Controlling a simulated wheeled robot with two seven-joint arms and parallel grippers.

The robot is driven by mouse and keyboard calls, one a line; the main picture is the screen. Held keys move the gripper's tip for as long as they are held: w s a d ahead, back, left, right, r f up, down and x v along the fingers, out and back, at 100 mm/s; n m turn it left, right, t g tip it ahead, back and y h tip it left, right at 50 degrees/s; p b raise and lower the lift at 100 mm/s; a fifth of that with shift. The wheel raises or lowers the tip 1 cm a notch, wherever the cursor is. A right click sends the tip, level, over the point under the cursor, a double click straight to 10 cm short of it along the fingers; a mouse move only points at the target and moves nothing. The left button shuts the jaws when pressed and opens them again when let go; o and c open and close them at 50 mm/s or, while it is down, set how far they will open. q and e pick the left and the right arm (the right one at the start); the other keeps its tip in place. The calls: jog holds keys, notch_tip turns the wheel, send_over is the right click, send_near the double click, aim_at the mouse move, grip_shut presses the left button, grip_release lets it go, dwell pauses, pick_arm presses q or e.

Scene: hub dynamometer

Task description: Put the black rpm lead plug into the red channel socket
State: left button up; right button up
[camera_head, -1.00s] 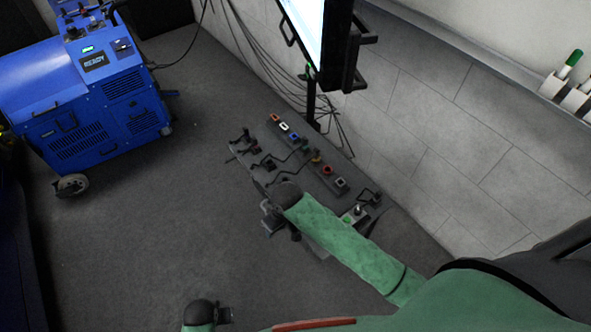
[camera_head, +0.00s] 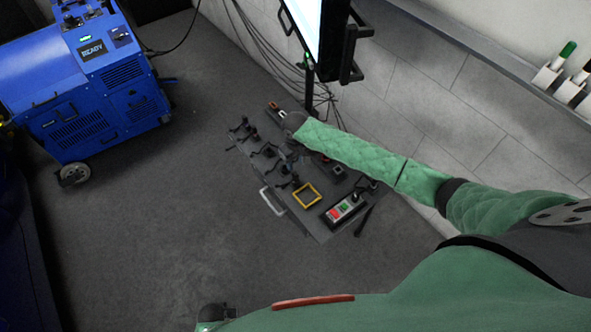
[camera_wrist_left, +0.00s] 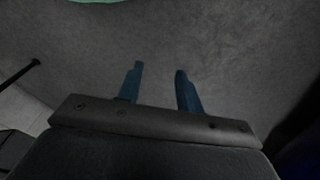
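The dark bench panel (camera_head: 318,225) carries a row of coloured sockets, partly hidden by my right arm. An orange-red socket (camera_head: 272,105) and a white one (camera_head: 283,113) show at its far end; I cannot tell surely which is the red channel socket. Several dark lead plugs (camera_head: 268,150) stand along the panel's left side; which is the black rpm plug is too small to tell. My right gripper (camera_head: 291,160) is over the panel between plugs and sockets, its fingers unclear against dark parts. My left gripper (camera_wrist_left: 160,85) is open and empty in the left wrist view, away from the panel.
A monitor (camera_head: 325,40) and hanging cables stand behind. A blue machine (camera_head: 85,90) is at left; the floor between is clear.

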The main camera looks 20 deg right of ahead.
aim_at(296, 173)
jog(key=shift+f+b, duration=0.55)
jog(key=shift+f, duration=0.1)
jog(key=shift+f+b, duration=0.55)
jog(key=shift+b, duration=0.05)
jog(key=shift+f+b, duration=0.3)
jog(key=shift+b, duration=0.05)
jog(key=shift+f+b, duration=0.45)
jog(key=shift+b, duration=0.05)
jog(key=shift+f+b, duration=0.4)
jog(key=shift+f, duration=0.4)
notch_tip(296, 173, down, 2)
jog(key=shift+f, duration=0.55)
pick_arm(q)
notch_tip(296, 173, up, 21)
jog(key=w+d, duration=0.2)
jog(key=shift+w+d+f, duration=0.2)
jog(key=shift+w, duration=0.2)
